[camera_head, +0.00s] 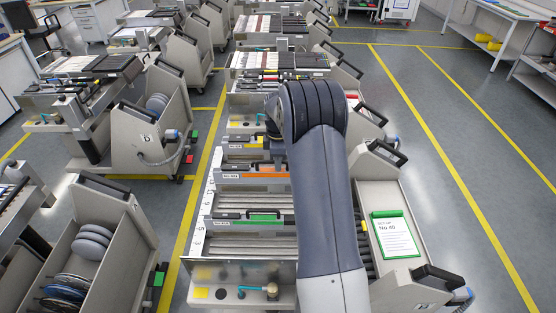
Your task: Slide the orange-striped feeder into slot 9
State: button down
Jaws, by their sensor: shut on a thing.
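The orange-striped feeder (252,175) lies across the near trolley (225,271), between a green-striped feeder (248,217) nearer to me and a yellow-striped feeder (240,140) farther away. Its left part shows; its right part is hidden by my arm. White slot numbers run along the trolley's left edge (196,246); 3 and 5 are readable at the near end. The numbers farther up are too small to read surely, so I cannot tell which slot the feeder lines up with.
A cart with a green-topped clipboard (394,235) stands right of the trolley. More feeder trolleys stand behind and at the left, with grey reels (92,241) in one. Floor on the right, marked by yellow lines (456,165), is clear.

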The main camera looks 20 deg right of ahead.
aim_at(270, 184)
jog(key=shift+f+b, duration=2.8)
jog(key=shift+f, duration=1.7)
jog(key=shift+f+b, duration=0.5)
jog(key=shift+f, duration=0.3)
jog(key=shift+w+a, duration=0.3)
jog(key=shift+a, duration=0.35)
jog(key=shift+w+a, duration=0.3)
jog(key=shift+a, duration=0.3)
jog(key=c, duration=1.4)
grip_release()
jog(key=shift+s+f, duration=0.1)
jog(key=shift+f, duration=0.05)
notch_tip(270, 184, up, 11)
jog(key=shift+r+b, duration=0.1)
jog(key=shift+b, duration=0.35)
